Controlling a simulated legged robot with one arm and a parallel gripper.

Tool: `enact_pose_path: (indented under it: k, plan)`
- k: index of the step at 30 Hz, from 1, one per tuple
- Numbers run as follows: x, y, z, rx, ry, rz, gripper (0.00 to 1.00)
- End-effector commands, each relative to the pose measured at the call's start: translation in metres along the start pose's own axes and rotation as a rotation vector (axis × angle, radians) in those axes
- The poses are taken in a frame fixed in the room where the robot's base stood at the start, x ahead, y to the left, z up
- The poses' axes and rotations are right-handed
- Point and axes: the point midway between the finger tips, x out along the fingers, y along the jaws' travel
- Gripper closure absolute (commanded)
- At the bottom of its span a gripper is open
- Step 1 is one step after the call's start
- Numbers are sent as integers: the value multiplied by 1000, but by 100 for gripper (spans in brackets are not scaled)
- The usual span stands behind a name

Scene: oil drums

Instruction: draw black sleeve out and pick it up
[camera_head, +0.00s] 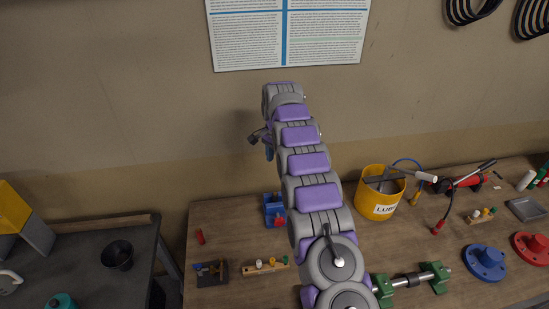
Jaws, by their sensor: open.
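A dark sleeve (411,280) sits around a metal rod (396,283) on the wooden bench, between two green supports (436,277). Part of this fixture's left side is close to my arm's base and partly hidden. My gripper (253,138) is small and dark in this view. It is raised in front of the wall, left of my arm and well above the bench, far from the sleeve. It is open, and nothing shows between its fingers.
A yellow bucket (377,208) stands right of my arm. Blue (485,262) and red (532,249) flanged parts lie at right. A blue holder (273,210) and small peg racks (265,267) are at left. A dark table (80,262) stands further left.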

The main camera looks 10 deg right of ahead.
Motion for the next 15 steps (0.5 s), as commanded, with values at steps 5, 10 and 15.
enact_pose_path:
  k: [5, 10, 15]
  plan:
    - [18, -16, -11, 79, 5, -6, 46]
    - [34, -26, -18, 146, 11, -14, 46]
    - [44, -31, -21, 184, 15, -20, 46]
